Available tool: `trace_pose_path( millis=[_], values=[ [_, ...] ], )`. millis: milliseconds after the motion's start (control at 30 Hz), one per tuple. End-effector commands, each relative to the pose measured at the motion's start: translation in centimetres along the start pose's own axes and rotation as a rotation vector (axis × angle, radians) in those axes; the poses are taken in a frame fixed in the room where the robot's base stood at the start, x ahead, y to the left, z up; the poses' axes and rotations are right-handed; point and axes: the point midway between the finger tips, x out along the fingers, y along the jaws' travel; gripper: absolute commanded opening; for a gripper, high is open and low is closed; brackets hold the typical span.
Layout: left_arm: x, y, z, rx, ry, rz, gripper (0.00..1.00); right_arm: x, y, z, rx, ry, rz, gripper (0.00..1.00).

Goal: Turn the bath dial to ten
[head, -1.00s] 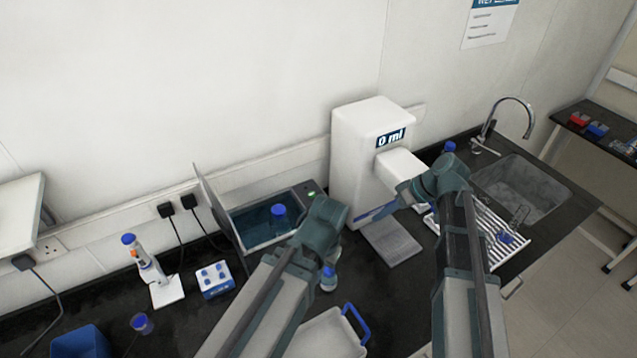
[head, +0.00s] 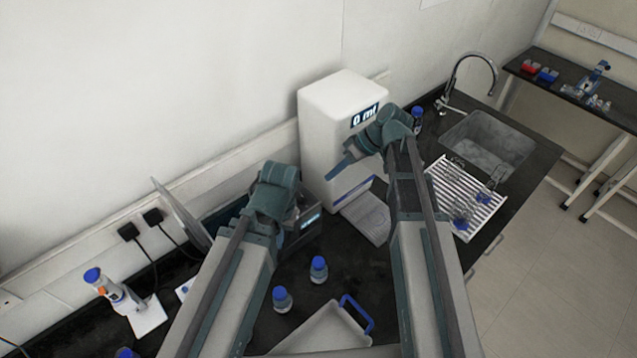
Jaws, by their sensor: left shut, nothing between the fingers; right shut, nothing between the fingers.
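The water bath (head: 309,222) stands on the black bench left of the white dispenser, its grey lid (head: 180,212) raised at the back left. A small lit display (head: 311,220) shows on its front; its digits are too small to read. My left arm covers most of the bath, and I cannot make out the dial. My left gripper (head: 275,185) is over the bath, shut and empty, its fingertips hidden behind my wrist. My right gripper (head: 342,167) is shut and empty in front of the dispenser.
The white dispenser (head: 322,140) reads 0 ml. Two blue-capped bottles (head: 318,270) (head: 282,299) and a tray with a blue handle (head: 325,335) are in front of the bath.

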Motion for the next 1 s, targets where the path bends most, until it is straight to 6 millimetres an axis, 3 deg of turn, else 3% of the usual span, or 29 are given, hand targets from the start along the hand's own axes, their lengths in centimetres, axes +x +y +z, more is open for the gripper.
trace_pose_path(
  millis=[500, 700, 1000],
  values=[
    [6.5, 0.6, -0.5, -0.005, 0.003, 0.000, 0.00, 8.0, 0.2, 0.2, -0.002, 0.000, 0.000, 0.00],
    [7.5, 0.7, -0.5, -0.002, 0.003, -0.001, 0.00, 9.3, 0.1, 0.1, 0.000, 0.000, 0.000, 0.00],
    [7.6, 0.7, -0.5, -0.001, 0.003, -0.001, 0.00, 9.6, 0.0, 0.0, 0.000, 0.000, 0.000, 0.00]
  ],
)
